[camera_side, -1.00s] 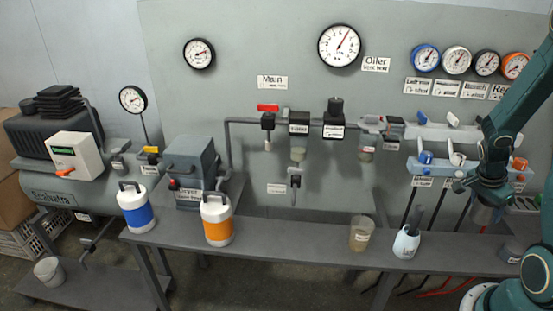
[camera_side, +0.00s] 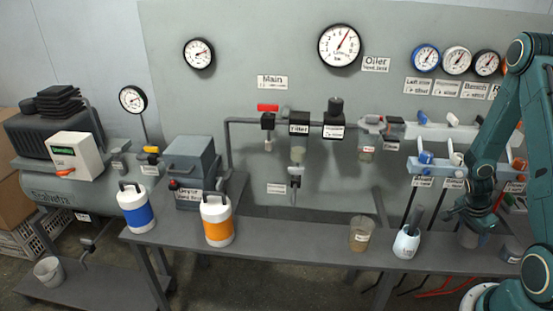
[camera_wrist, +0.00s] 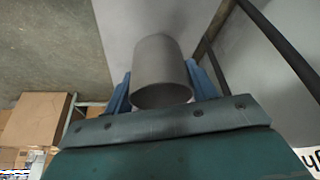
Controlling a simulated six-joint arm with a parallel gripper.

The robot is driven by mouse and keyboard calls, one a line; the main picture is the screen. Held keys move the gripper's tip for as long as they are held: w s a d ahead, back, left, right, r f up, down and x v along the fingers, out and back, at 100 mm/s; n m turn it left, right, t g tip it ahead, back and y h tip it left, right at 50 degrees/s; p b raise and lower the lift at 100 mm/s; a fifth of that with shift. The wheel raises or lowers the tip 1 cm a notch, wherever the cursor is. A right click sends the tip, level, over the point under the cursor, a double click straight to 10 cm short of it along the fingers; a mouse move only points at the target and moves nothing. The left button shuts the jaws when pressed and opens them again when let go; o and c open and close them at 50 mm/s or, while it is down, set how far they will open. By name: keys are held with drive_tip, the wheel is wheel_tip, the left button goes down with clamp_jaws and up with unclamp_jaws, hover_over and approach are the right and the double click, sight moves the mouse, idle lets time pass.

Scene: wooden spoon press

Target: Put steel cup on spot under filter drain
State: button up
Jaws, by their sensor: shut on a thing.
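My gripper (camera_side: 472,222) is at the right of the bench in the side view, shut on the steel cup (camera_side: 468,238). In the wrist view, the grey cylindrical steel cup (camera_wrist: 160,75) sits between the two blue fingers of my gripper (camera_wrist: 161,88). The arm partly hides the cup in the side view. The filter (camera_side: 298,129) is on the wall pipe near the middle, with a clear bowl below it. Its drain (camera_side: 295,178) hangs below that, well to the left of my gripper. I cannot make out a marked spot beneath the drain.
An orange-banded canister (camera_side: 217,222) and a blue-banded one (camera_side: 136,208) stand at left. Bench (camera_side: 290,243) below the drain is clear.

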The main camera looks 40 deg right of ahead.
sight(468, 239)
drive_tip(key=shift+f, duration=1.9)
drive_tip(key=shift+f, duration=0.15)
drive_tip(key=o, duration=1)
drive_tip(key=shift+r, duration=0.2)
drive_tip(key=shift+v, duration=6)
drive_tip(key=shift+a, duration=0.1)
